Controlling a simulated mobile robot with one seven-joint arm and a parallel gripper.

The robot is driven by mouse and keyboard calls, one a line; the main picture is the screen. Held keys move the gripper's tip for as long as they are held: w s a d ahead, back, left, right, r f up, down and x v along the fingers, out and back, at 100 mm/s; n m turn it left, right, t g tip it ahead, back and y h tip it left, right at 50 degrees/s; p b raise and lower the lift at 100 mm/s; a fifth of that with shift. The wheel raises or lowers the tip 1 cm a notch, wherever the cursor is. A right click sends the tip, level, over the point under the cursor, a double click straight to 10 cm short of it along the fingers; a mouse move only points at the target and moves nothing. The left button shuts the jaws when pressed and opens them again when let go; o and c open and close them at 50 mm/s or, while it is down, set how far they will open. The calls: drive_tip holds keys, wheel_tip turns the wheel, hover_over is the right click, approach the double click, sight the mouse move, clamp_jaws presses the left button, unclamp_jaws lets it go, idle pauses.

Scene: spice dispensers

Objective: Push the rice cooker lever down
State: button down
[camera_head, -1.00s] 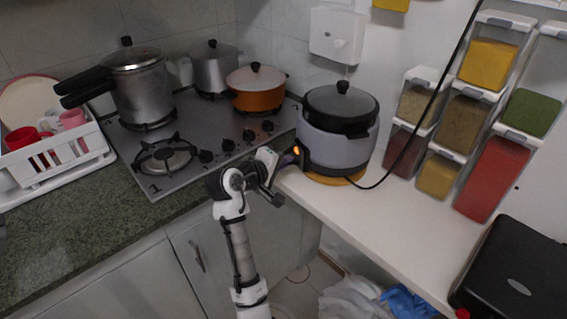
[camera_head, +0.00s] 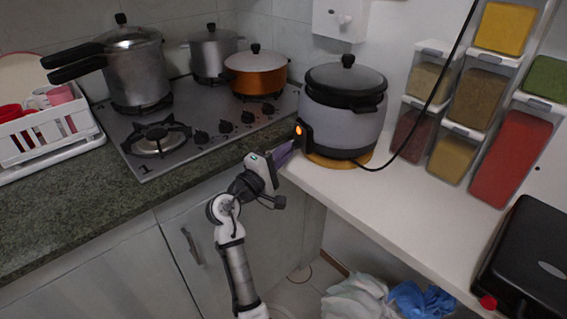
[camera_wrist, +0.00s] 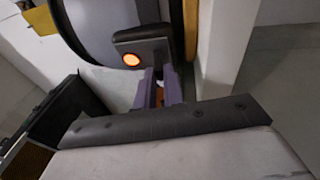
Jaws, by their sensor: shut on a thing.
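The rice cooker (camera_head: 345,125) stands on the white counter, grey with a black rim and a lid. Its black front panel (camera_head: 305,140) carries a lit orange light (camera_head: 298,130), which also shows in the wrist view (camera_wrist: 131,59). My gripper (camera_head: 288,150) reaches the front of the panel from the left, its purple fingertips below the light. In the wrist view my gripper's fingers (camera_wrist: 160,85) are close together at the panel, just right of and below the light. They are shut on the lever, which is mostly hidden between and behind them.
A stove (camera_head: 200,125) with several pots is to the left. A black cable (camera_head: 410,135) runs from the cooker's right side. Spice dispensers (camera_head: 470,110) stand to the right, and a black appliance (camera_head: 530,260) at front right. The white counter (camera_head: 390,195) is clear in the middle.

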drive_tip(key=f+t+b, duration=0.1)
drive_tip(key=b, duration=0.2)
drive_tip(key=shift+d+f+n+h, duration=0.1)
drive_tip(key=shift+f+n+h, duration=0.1)
drive_tip(key=shift+n+h, duration=0.2)
drive_tip(key=shift+t+b, duration=0.45)
drive_tip(key=shift+t, duration=0.05)
drive_tip(key=shift+w+r+n, duration=0.1)
drive_tip(key=shift+n, duration=0.2)
drive_tip(key=c, duration=1.5)
unclamp_jaws()
drive_tip(key=shift+d, duration=0.1)
drive_tip(key=shift+r, duration=0.1)
